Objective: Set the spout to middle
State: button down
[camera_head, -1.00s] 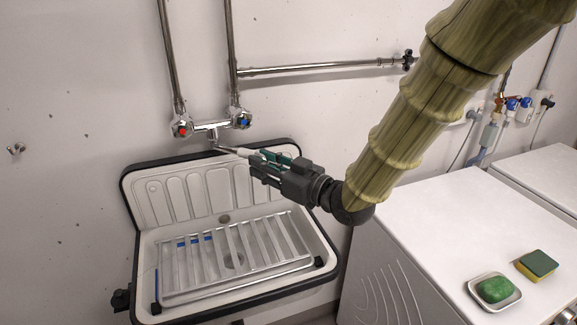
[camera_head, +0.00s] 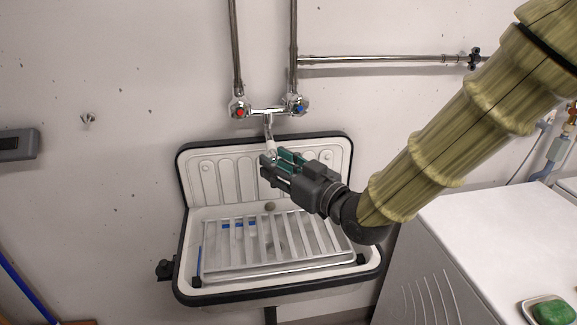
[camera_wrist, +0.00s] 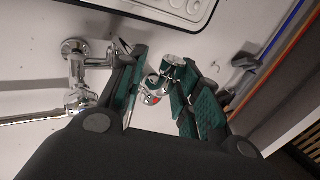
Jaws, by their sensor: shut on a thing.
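The chrome spout (camera_head: 269,136) hangs from the wall mixer (camera_head: 268,111) and runs almost straight down in the head view, over the back of the sink, near its middle. My gripper (camera_head: 270,161) is shut on the spout's lower end, and its fingers hide the tip. In the wrist view my gripper (camera_wrist: 165,64) has its two green-padded fingers on either side of a shiny chrome piece (camera_wrist: 171,70). How the spout lies between the pads is hard to tell there.
The white sink (camera_head: 190,262) with a black rim and slatted grate is below. Red (camera_head: 239,109) and blue (camera_head: 295,105) tap knobs flank the spout. A white machine (camera_head: 490,225) with a green soap (camera_head: 553,312) in a dish stands right. A grey wall box (camera_head: 17,145) is left.

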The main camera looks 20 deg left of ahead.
jog(key=shift+a+r, duration=0.2)
jog(key=shift+r, duration=0.05)
jog(key=c, duration=1.3)
grip_release()
jog(key=shift+w+a+f, duration=0.2)
jog(key=shift+a+f, duration=0.05)
jog(key=v, duration=1.2)
jog(key=shift+s, duration=0.15)
